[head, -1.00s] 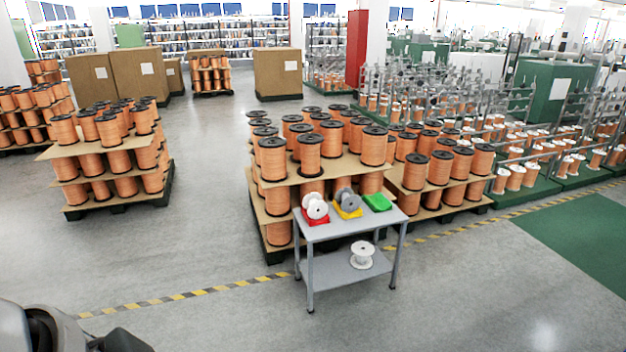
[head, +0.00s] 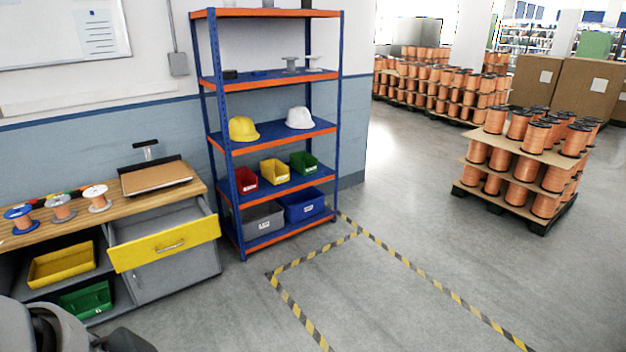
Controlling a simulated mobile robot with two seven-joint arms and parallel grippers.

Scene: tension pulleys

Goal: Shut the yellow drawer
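The yellow drawer (head: 165,245) is at the left of the head view, under the right part of a wooden-topped workbench (head: 150,193). It is pulled out, and its grey inside shows behind the yellow front. A light handle (head: 171,246) sits in the middle of the front. A grey cabinet door is below it. Dark and grey parts of my own arm show at the lower left corner, well apart from the drawer. No gripper fingers can be made out.
A blue and orange shelf rack (head: 270,145) with helmets and bins stands right of the workbench. Spools (head: 60,207) lie on the bench top. Floor in front of the rack is clear, marked with yellow-black tape (head: 293,305). A pallet of copper spools (head: 520,180) stands at right.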

